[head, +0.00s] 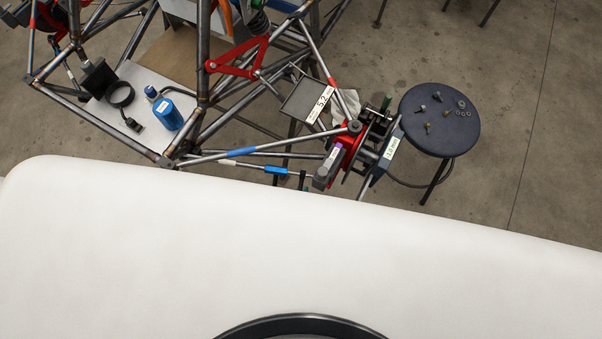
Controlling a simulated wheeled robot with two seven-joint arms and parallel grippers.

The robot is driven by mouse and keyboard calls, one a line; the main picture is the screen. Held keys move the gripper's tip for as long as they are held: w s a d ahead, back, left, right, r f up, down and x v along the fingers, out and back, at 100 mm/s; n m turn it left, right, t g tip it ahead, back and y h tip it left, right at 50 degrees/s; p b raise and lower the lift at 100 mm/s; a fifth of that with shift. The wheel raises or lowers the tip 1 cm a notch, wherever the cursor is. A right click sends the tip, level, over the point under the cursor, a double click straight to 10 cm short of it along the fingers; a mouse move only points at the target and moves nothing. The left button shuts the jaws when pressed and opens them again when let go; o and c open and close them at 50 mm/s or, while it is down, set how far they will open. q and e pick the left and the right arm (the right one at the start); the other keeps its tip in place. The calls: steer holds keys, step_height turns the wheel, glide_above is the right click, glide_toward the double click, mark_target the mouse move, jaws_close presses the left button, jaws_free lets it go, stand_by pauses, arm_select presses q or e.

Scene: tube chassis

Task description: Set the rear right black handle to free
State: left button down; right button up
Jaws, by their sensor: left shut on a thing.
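A red upright (350,141) with a grey block (327,169) bearing a purple strip sits at the right end of the tube chassis (241,152). Dark jaw-like parts beside it look like my left gripper (376,122), but they blend with the black fittings there. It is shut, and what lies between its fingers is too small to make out. A small dark handle (387,103) stands just above these parts. Another dark handle (303,180) stands lower left, near the white edge. I cannot tell how either handle is set. My right gripper is not in view.
A dark round stool (439,119) with several small metal parts stands at right. A dark tray (306,100) labelled 5.2 mm and a plate (392,146) labelled 1.5 mm are near the upright. Floor at far right is clear.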

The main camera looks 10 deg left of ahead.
arm_select(q)
steer(key=shift+w+r, duration=0.1)
steer(key=shift+r, duration=0.05)
stand_by(0.3)
steer(key=c, duration=1.5)
jaws_free()
steer(key=shift+s, duration=0.2)
steer(key=p+v, duration=0.2)
steer(key=v, duration=0.9)
steer(key=shift+s+r, duration=0.25)
steer(key=shift+c, duration=0.4)
